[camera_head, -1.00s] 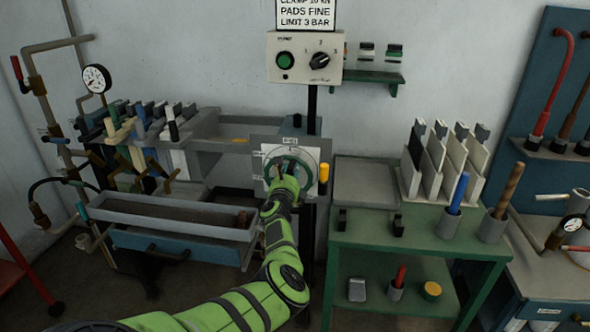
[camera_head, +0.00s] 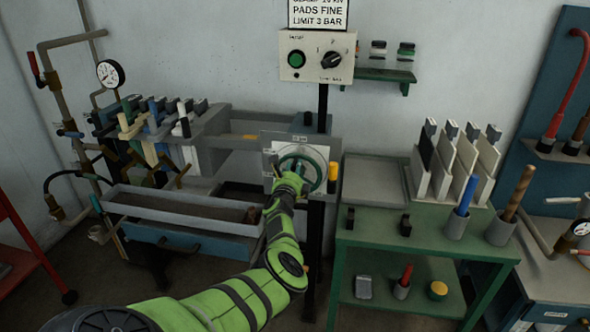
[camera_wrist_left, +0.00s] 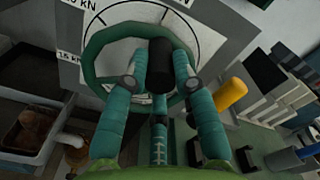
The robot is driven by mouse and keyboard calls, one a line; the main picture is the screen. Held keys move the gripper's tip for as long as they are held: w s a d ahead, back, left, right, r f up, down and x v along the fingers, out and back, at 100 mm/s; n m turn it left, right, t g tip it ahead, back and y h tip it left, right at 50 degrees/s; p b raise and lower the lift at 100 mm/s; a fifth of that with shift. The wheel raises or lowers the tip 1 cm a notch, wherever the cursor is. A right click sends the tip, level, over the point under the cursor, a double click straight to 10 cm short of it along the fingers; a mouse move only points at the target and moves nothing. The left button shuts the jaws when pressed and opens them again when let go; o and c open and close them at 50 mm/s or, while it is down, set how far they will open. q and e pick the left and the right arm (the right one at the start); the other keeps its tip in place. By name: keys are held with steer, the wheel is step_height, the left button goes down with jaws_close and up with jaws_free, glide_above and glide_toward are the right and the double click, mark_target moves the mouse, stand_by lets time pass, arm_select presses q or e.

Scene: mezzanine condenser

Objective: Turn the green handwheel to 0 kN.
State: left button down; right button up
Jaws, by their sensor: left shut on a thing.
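The green handwheel (camera_head: 321,174) stands upright on a pale square dial plate (camera_head: 267,141) on the press. It also shows in the left wrist view (camera_wrist_left: 97,47), with a black knob (camera_wrist_left: 160,62) standing out from it. My left gripper (camera_wrist_left: 158,88) is shut on the knob, with teal fingers on both sides of it. In the head view the same gripper (camera_head: 292,180) covers the wheel's lower left part. Labels ending in kN show on the plate, partly cut off. I cannot read which value the wheel is set to. My right gripper is not in view.
A yellow-orange handle (camera_head: 332,176) stands just right of the wheel. A control box (camera_head: 316,57) hangs above. A green table (camera_head: 375,236) with upright plates stands to the right. A long grey trough (camera_head: 180,213) and a clamp rack lie to the left.

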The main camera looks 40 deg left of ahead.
arm_select(q)
steer(key=c, duration=1.2)
jaws_free()
steer(key=shift+a+r, duration=0.25)
steer(key=shift+r, duration=0.3)
steer(key=shift+o, duration=0.9)
steer(key=shift+w+f, duration=0.1)
steer(key=shift+f, duration=0.3)
steer(key=shift+s+d+f, duration=0.2)
steer(key=shift+s+d, duration=0.15)
steer(key=shift+s, duration=0.15)
steer(key=v, duration=1)
steer(key=shift+s+d+r, duration=0.2)
steer(key=shift+s+r, duration=0.05)
steer(key=shift+s, duration=0.1)
steer(key=shift+f, duration=0.1)
